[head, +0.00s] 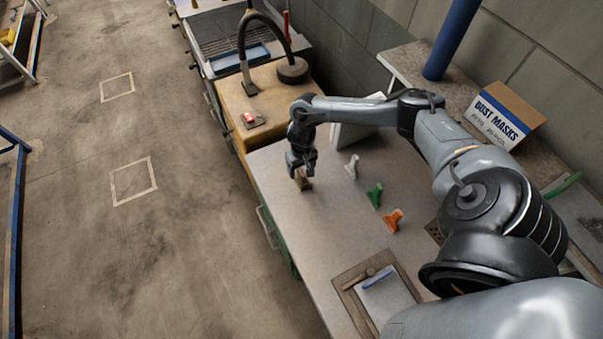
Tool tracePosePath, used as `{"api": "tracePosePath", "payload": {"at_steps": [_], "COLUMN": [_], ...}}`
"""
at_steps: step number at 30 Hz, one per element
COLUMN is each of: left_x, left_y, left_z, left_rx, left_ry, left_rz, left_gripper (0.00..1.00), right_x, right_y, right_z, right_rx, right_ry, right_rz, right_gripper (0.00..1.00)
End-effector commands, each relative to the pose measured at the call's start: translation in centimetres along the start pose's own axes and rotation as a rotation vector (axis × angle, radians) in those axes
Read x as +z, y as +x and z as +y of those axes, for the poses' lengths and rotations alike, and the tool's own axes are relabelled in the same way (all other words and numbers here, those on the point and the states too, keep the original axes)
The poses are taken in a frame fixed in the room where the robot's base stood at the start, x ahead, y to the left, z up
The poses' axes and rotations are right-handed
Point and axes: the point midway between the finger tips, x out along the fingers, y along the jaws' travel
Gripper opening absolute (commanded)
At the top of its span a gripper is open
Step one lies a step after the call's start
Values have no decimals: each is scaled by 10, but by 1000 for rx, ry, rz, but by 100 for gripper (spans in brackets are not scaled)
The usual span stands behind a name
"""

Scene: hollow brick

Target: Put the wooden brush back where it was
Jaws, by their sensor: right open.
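My right gripper (301,170) points down over the far left part of the grey worktop (300,222). It is open. A small brownish thing (306,185), probably the wooden brush, is right at its fingertips. It looks upright on or just above the worktop; I cannot tell whether the fingers touch it. The gripper hides its upper part. My left gripper is not in view.
White (352,166), green (375,195) and orange (393,220) items stand in a row right of the gripper. A brown-edged board (349,279) with a wooden-handled tool lies nearer. A dust mask box (497,120) is at right. The worktop's middle is clear.

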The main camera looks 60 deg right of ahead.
Motion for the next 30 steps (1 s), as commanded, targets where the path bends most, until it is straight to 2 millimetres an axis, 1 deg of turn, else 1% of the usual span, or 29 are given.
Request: {"api": "tracePosePath", "payload": {"at_steps": [1,3,9,11,14,17,20,21,23,24,26,27,28,30], "left_x": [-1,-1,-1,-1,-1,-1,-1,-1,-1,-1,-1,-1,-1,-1], "left_y": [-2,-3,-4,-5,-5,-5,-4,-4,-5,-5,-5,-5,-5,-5], "left_z": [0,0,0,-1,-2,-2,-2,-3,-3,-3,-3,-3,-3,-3], "left_rx": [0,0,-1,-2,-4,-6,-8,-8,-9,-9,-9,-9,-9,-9], "left_ry": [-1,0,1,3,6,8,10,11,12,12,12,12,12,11], "left_rz": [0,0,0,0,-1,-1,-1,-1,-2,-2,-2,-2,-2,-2], "left_gripper": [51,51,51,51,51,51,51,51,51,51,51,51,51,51], "right_x": [0,0,0,1,7,22,52,68,95,113,138,152,161,178], "right_y": [-11,-23,-47,-50,-48,-34,-18,-14,-14,-18,-29,-38,-46,-65], "right_z": [0,0,0,-2,-17,-53,-110,-137,-177,-200,-229,-242,-249,-253], "right_rx": [-1,0,0,-3,-22,-69,-149,-187,-242,-271,-302,-309,-308,-287], "right_ry": [-2,-1,-2,-9,-64,-196,-395,-478,-593,-658,-730,-762,-777,-794], "right_rz": [1,1,0,1,14,53,131,174,251,306,389,437,470,520], "right_gripper": [72,72,72,72,72,72,72,72,72,72,72,72,72,72]}}
